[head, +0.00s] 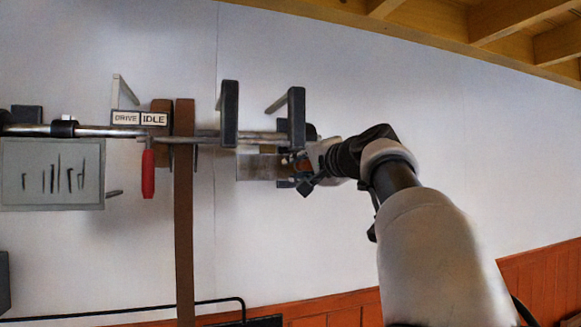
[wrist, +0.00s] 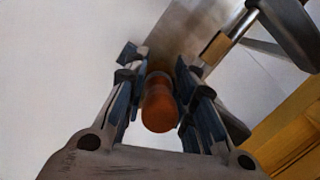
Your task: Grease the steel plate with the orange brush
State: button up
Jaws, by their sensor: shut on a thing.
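The orange brush (wrist: 160,108) stands between my two fingers in the wrist view, with its rounded end towards the camera. My gripper (wrist: 160,85) is shut on it. In the head view my gripper (head: 300,167) is at the right end of the steel plate (head: 258,167), a grey sheet below the shaft. The plate also shows in the wrist view (wrist: 195,25), beyond the fingers. The brush's far end is hidden, so I cannot tell whether it touches the plate.
A metal shaft (head: 215,135) with two dark upright arms (head: 229,112) runs just above the plate. A brown belt (head: 184,220) hangs to the left, beside a red handle (head: 148,175) and a DRIVE/IDLE sign (head: 139,118). The white wall below the plate is clear.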

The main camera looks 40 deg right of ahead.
jog(key=shift+w+a, duration=0.35)
jog(key=shift+a, duration=0.85)
jog(key=shift+w+a, duration=0.4)
jog(key=shift+a, duration=0.8)
jog(key=shift+w+a, duration=0.35)
jog(key=shift+a, duration=0.85)
jog(key=a, duration=0.2)
jog(key=w+a+p, duration=0.1)
jog(key=a, duration=0.1)
jog(key=w+a+p, duration=0.1)
jog(key=a, duration=0.1)
jog(key=shift+a, duration=0.25)
jog(key=shift+s, duration=0.1)
jog(key=shift+s+a, duration=0.15)
jog(key=shift+s, duration=0.3)
jog(key=shift+s+a+b, duration=0.25)
jog(key=shift+s+b, duration=0.05)
jog(key=shift+s, duration=0.5)
jog(key=shift+s+a+b, duration=0.2)
jog(key=shift+s+b, duration=0.1)
jog(key=shift+s, duration=0.5)
jog(key=shift+s+a+b, duration=0.25)
jog(key=shift+s+b, duration=0.05)
jog(key=shift+s, duration=0.5)
jog(key=s, duration=0.1)
jog(key=s+b, duration=0.1)
jog(key=shift+s+a, duration=0.4)
